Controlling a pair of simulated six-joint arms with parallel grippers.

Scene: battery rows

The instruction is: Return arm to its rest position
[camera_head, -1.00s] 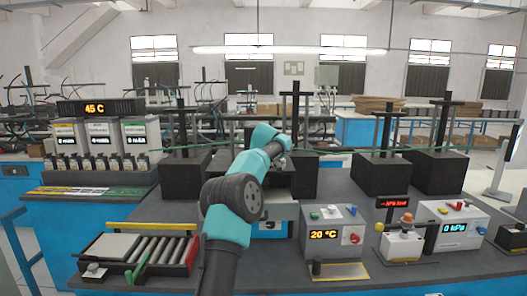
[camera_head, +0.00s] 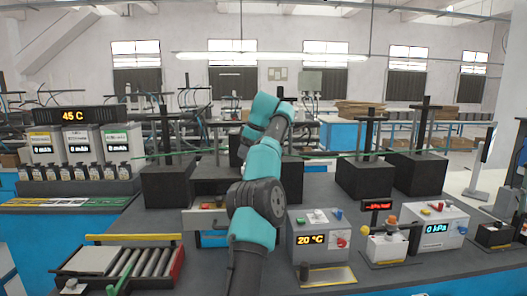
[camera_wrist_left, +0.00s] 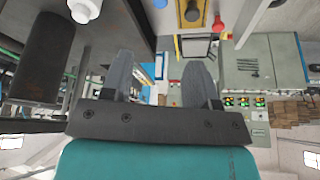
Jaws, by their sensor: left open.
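My left arm, teal with dark joints, rises from the bottom middle of the head view, over the dark bench (camera_head: 145,222). Its upper end is in front of the black blocks; the fingers cannot be made out there. In the left wrist view my left gripper (camera_wrist_left: 160,68) has two grey fingers spread apart with nothing between them. My right arm and gripper are not in view.
The temperature box (camera_head: 311,238) reads 20 °C and the pressure box (camera_head: 437,228) reads 0 kPa. A roller tray (camera_head: 177,258) is at front left. Battery units (camera_head: 82,146) stand at far left under a 45 C display (camera_head: 75,115). Tall black presses (camera_head: 364,178) line the back.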

